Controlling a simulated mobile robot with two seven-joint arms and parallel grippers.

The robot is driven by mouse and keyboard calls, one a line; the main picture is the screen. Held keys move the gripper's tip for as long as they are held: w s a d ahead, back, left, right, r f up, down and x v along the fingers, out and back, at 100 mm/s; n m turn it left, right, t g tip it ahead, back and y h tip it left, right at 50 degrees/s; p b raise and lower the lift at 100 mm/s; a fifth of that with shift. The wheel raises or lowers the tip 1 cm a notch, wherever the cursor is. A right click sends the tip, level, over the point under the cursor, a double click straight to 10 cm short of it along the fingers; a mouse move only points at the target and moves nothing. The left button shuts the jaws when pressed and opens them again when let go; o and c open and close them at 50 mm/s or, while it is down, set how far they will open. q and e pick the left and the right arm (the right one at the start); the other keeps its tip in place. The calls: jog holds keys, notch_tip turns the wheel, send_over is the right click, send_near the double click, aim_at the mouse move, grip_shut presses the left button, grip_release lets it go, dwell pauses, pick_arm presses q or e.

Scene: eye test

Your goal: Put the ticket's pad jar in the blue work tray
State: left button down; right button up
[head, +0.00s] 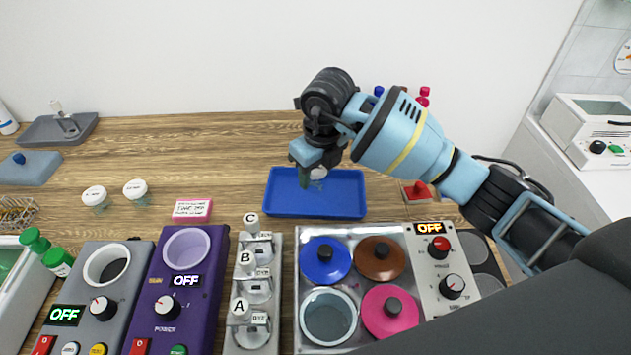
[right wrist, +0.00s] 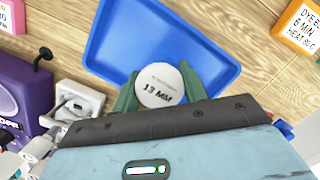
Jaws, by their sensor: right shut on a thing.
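My right gripper (head: 312,178) is shut on a white-lidded jar (head: 318,173) over the blue work tray (head: 340,214). In the right wrist view the jar's lid (right wrist: 160,86) reads "13 MM" and sits between the green fingers, with the tray floor (right wrist: 125,45) behind it. I cannot tell whether the jar touches the tray. Two other white-lidded jars (head: 94,196) (head: 135,188) stand on the table at left. The pink ticket (head: 192,209) stands near them; its writing is too small to read. My left gripper is not in view.
A purple heater (head: 190,260), a grey heater (head: 85,290) and a row of lettered dispensers (head: 250,290) stand in front. A plate with several coloured pots (head: 327,260) is just before the tray. An orange card (right wrist: 298,28) stands beside the tray.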

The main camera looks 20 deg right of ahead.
aim_at(315, 183)
jog(key=shift+f, duration=1.6)
jog(key=shift+f, duration=0.1)
jog(key=o, duration=1)
jog(key=shift+f, duration=0.1)
jog(key=r, duration=0.4)
jog(key=s+r, duration=0.1)
jog(key=r, duration=0.7)
jog(key=shift+s+d+r+p, duration=0.1)
jog(key=shift+s+d+p, duration=0.2)
jog(key=shift+s+d, duration=0.1)
